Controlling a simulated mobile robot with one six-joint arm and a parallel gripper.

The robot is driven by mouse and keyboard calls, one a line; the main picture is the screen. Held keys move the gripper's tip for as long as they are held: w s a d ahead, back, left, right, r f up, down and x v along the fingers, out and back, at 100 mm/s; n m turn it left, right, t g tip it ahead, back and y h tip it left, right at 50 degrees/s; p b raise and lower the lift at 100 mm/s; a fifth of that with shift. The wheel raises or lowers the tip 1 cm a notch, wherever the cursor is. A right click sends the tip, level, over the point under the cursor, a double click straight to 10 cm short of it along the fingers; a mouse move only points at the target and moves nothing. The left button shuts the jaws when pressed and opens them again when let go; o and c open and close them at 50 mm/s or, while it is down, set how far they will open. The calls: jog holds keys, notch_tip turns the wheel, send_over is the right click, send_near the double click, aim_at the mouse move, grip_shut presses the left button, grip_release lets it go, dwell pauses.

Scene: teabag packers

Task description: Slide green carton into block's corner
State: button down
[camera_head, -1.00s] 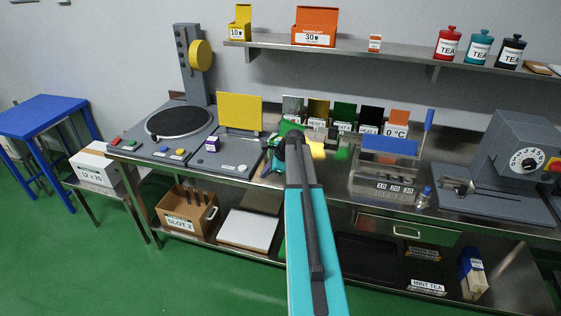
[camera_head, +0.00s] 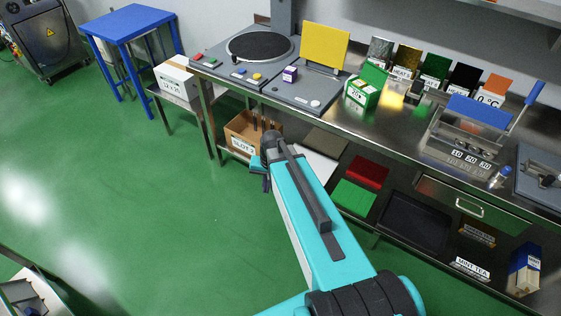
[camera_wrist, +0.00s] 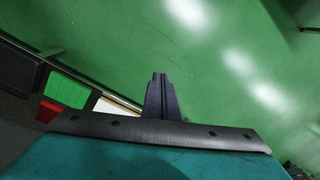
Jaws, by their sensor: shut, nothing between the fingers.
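The green carton (camera_head: 362,94) stands on the steel worktop with its green lid raised and a white label on its front. It is just right of the grey machine with the yellow panel.
The yellow panel (camera_head: 325,46) stands upright left of the carton. A purple box (camera_head: 290,75) sits on the grey machine. A blue-topped sealer (camera_head: 478,111) is at right. Green and red sheets lie on the lower shelf.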

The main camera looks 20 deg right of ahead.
jog(key=s+a+f+n+g+b, duration=0.2)
jog(key=s+f+b, duration=0.1)
jog(key=s+f, duration=0.6)
jog(key=s+a+f+n+g+b, duration=0.2)
jog(key=s+f+b, duration=0.2)
jog(key=s+f, duration=0.6)
jog(key=s+a+f+n+g+h+b, duration=0.1)
jog(key=s+a+f+n+g+b, duration=0.1)
jog(key=s+f, duration=0.8)
jog(key=shift+s+a+f+g+b, duration=0.15)
jog(key=shift+s+a+g+b, duration=0.15)
jog(key=shift+s+b, duration=0.55)
jog(key=shift+a, duration=0.1)
